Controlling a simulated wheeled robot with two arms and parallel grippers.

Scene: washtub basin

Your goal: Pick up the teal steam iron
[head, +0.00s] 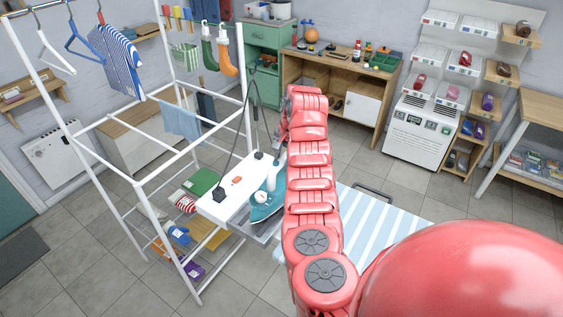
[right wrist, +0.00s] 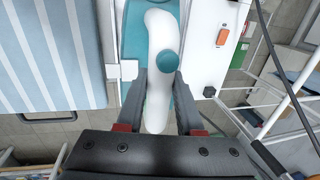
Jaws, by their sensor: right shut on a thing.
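The teal steam iron (head: 264,212) stands on a small white shelf (head: 213,209) beside the striped ironing board in the head view. In the right wrist view the iron (right wrist: 133,22) shows its teal body and a curved white handle with a round teal button. My right gripper (right wrist: 161,82) is shut on the white handle, one dark finger on each side. In the head view my red right arm covers part of the area beside the iron and hides most of that gripper. My left gripper is in neither view.
A blue-and-white striped ironing board (head: 375,225) lies right of the iron. A white drying rack (head: 140,180) with hanging clothes stands to the left. A black cord (head: 233,160) rises from the shelf. An orange switch (right wrist: 222,37) is near the iron. Floor is clear toward the back.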

